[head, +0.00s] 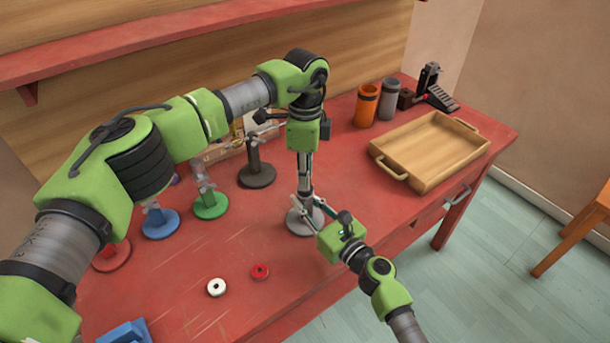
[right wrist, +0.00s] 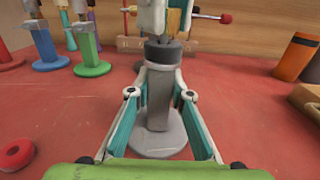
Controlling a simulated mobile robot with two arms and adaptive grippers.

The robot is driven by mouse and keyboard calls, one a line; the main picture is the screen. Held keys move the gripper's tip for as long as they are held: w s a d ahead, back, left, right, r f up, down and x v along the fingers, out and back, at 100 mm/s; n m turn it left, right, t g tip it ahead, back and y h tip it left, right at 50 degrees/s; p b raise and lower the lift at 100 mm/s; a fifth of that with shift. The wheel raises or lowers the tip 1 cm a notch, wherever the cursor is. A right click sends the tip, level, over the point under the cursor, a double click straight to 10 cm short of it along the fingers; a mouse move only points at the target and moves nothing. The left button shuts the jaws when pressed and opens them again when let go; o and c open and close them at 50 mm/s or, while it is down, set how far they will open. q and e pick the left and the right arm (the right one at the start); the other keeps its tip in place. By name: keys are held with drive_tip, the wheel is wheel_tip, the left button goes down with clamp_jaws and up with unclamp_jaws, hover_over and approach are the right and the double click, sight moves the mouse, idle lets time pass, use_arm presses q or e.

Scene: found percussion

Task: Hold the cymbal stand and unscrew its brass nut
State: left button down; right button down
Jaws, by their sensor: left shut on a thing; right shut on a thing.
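A grey cymbal stand (head: 304,222) stands upright on the red table, its round base flat; its post (right wrist: 158,105) rises in the middle of the right wrist view. My right gripper (head: 307,202) reaches in from the front right, shut on the post below its dark collar (right wrist: 162,50). My left gripper (head: 305,182) points straight down at the top of the stand, shut there; it also shows in the right wrist view (right wrist: 165,22). The brass nut is hidden at the left fingertips.
Green (head: 210,207), blue (head: 160,223), red (head: 112,256) and dark (head: 257,176) stands are to the left and behind. A white ring (head: 216,287) and a red ring (head: 260,271) lie in front. A wooden tray (head: 404,181), an orange canister (head: 366,106) and a grey canister (head: 389,100) are at right.

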use_arm(q)
drive_tip(key=shift+r, duration=0.85)
drive_tip(key=shift+r, duration=0.1)
drive_tip(key=shift+r, duration=1.95)
use_arm(e)
drive_tip(key=c, duration=1.8)
unclamp_jaws()
drive_tip(key=shift+o, duration=0.2)
